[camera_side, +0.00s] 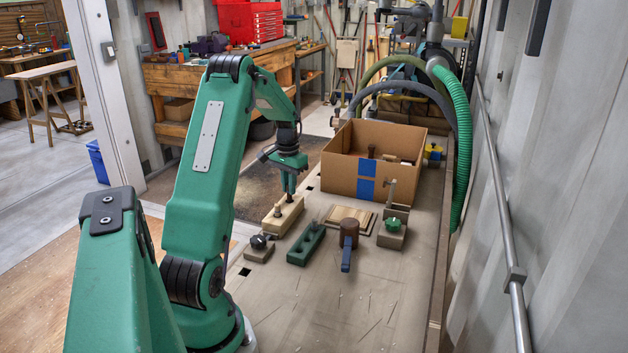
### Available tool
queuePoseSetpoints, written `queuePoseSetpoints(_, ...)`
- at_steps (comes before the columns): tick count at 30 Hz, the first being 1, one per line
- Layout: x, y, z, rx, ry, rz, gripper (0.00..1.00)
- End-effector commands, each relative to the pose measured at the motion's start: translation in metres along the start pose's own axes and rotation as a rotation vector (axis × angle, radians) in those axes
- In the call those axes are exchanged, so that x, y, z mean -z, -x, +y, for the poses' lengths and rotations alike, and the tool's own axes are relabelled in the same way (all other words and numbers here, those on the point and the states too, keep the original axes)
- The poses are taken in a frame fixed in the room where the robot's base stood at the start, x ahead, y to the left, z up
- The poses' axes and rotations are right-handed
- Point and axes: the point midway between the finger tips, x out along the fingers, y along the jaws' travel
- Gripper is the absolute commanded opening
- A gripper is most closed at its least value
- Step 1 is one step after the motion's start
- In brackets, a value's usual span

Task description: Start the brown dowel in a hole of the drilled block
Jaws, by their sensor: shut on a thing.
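My gripper (290,192) points down over the far end of a pale wooden block (290,218), which I take for the drilled block. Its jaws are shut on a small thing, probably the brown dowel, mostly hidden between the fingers. I cannot tell whether its lower end is in a hole or just above the block. A short peg (277,211) stands upright at the nearer part of the block. The holes are too small to make out.
A green block (306,244) with recesses, a black-knobbed clamp (259,247), a blue-handled mallet (348,236), a flat board (338,213) and a green-knobbed fixture (391,238) stand nearby. A cardboard box (340,174) stands behind. The near bench top is clear.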

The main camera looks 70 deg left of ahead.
Motion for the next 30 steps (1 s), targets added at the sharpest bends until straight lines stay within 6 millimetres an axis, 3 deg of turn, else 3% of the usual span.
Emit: queuePoseSetpoints(30, -0.0002, -0.0056, 0.0001, 0.0, 0.0, -0.001, 0.0)
